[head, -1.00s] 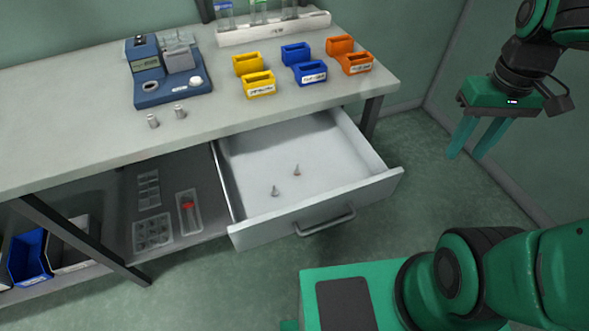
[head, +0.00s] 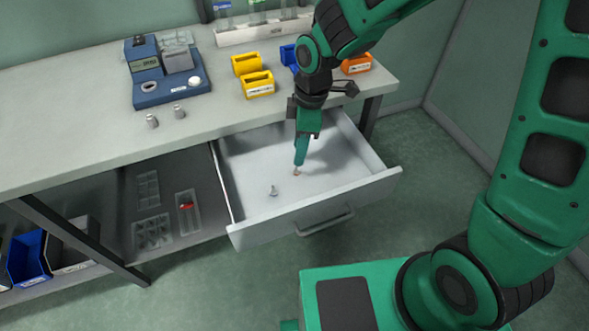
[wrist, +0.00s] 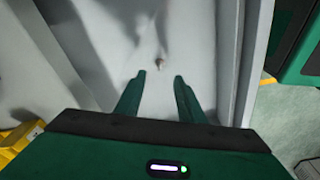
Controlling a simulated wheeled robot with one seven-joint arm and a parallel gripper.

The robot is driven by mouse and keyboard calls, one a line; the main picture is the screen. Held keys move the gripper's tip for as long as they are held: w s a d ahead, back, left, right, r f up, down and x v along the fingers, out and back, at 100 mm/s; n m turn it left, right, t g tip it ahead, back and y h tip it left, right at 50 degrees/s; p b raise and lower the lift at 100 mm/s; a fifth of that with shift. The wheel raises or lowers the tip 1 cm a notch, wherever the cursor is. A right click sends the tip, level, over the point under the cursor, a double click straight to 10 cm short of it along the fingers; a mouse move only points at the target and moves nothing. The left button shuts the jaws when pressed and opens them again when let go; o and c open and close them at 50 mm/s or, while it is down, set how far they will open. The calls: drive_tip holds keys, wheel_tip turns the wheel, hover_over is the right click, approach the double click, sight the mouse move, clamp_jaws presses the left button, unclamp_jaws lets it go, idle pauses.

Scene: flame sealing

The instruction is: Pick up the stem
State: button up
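Two small stems lie inside the open drawer (head: 345,205). One stem (head: 296,173) has a reddish part and sits directly under my gripper's fingertips in the head view. The other, grey stem (head: 273,191) lies to its left, nearer the drawer front. My gripper (head: 299,163) reaches down into the drawer. In the wrist view my gripper (wrist: 160,77) has its fingers apart, with nothing between them. A small stem (wrist: 160,63) shows just beyond the fingertips, roughly centred between them. I cannot tell whether the fingertips touch the drawer floor.
A blue device (head: 165,90), two small metal cylinders (head: 152,121) and yellow bins (head: 258,84) stand on the bench. The drawer's right wall (head: 362,145) and front (head: 320,212) bound the space. Most of the drawer floor is clear.

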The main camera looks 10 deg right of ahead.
sight(296, 169)
drive_tip(key=shift+a+f, duration=0.2)
drive_tip(key=shift+f, duration=1.55)
drive_tip(key=shift+a+f, duration=0.15)
drive_tip(key=shift+f, duration=1.6)
clamp_jaws()
drive_tip(key=shift+w, duration=0.1)
